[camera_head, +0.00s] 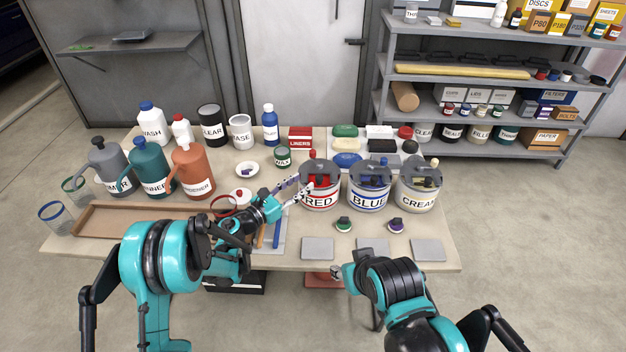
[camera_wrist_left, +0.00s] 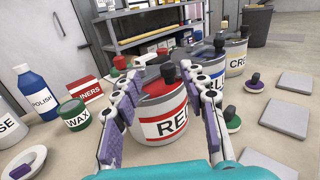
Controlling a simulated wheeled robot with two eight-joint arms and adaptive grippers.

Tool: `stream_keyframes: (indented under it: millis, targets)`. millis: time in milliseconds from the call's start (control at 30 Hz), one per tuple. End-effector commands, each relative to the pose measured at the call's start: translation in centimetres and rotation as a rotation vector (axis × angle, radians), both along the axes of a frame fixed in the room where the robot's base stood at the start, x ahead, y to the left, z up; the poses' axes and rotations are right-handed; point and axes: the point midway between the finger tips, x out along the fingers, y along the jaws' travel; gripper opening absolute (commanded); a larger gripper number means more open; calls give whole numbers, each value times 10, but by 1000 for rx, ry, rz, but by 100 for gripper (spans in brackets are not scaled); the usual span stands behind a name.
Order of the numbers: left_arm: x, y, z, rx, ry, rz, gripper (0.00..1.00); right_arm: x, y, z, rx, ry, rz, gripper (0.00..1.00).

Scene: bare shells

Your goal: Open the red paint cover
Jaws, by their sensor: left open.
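The red paint can (camera_head: 319,202) stands upright on the table, labelled RED. My left gripper (camera_head: 298,191) is open and empty just left of and in front of the can.
The blue can (camera_head: 368,202) and cream can (camera_head: 416,199) stand close on the right. A green wax tin (camera_head: 283,157) and a red liners box (camera_head: 300,138) stand behind. Grey pads (camera_head: 318,248) and small knobbed discs (camera_head: 343,225) lie in front.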

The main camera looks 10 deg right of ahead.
Motion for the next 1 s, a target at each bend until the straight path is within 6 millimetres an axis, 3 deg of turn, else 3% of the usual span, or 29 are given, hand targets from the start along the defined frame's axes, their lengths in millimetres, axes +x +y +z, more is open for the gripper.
stream_keyframes:
  millis: [133, 600, 967, 1000]
  targets:
    - [-4, -12, -16, 42, -30, -38, 43, 0, 0, -1, 0, 0, 0, 40]
    - [29, -70, -16, 40, -29, -36, 43, 0, 0, -19, 0, 0, 0, 40]
    - [32, -75, -14, 39, -29, -34, 43, 0, 0, -19, 0, 0, 0, 40]
    - [32, -75, -14, 38, -28, -34, 32, 0, 0, -19, 0, 0, 0, 40]
